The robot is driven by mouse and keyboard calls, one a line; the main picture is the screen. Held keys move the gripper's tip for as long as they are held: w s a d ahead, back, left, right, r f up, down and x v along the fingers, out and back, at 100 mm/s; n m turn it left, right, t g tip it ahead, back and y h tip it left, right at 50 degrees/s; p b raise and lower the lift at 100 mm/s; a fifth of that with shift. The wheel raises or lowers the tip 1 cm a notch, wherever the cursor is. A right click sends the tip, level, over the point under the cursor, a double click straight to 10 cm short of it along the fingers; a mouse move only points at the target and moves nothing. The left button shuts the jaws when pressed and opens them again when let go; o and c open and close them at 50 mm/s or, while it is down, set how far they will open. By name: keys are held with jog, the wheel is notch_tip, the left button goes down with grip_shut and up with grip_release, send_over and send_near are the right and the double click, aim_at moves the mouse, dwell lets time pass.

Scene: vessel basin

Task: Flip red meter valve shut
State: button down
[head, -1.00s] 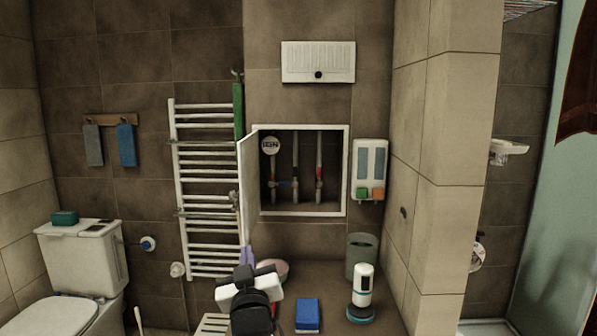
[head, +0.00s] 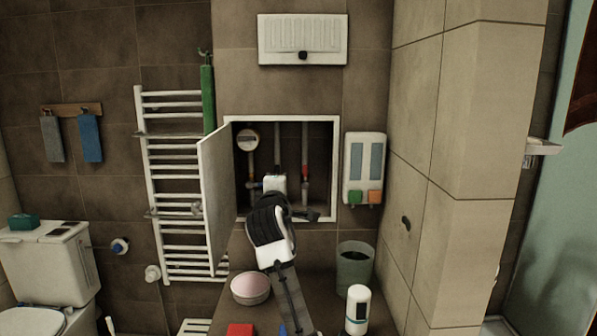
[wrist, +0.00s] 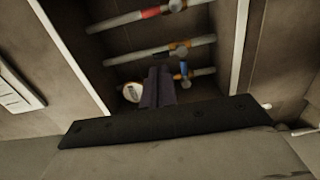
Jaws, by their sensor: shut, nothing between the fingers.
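The red valve (head: 305,172) is on the right-hand pipe inside the open wall niche. Its red part lies along the pipe. In the wrist view, turned sideways, the red part (wrist: 151,12) shows at the top edge. My gripper (wrist: 158,80) is shut and empty, its dark fingers pointing into the niche. In that view they are near the blue-handled valve (wrist: 183,69) and the round meter (wrist: 133,91), apart from the red part. In the head view the meter (head: 248,139) is at the niche's upper left; my arm hides the fingertips and lower middle of the niche.
The niche door (head: 216,195) stands open on the left, beside the towel radiator (head: 180,190). A soap dispenser (head: 364,168) hangs right of the niche. Below are a pink bowl (head: 250,289), a grey-green bin (head: 355,268) and a white bottle (head: 357,308).

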aim_at(305, 176)
jog(key=shift+s+r, duration=0.1)
jog(key=shift+r, duration=0.05)
jog(key=w+d+p, duration=0.4)
jog(key=w+p, duration=0.1)
jog(key=w, duration=0.6)
jog(key=shift+d, duration=0.2)
jog(key=shift+s, duration=0.1)
dwell(0.4)
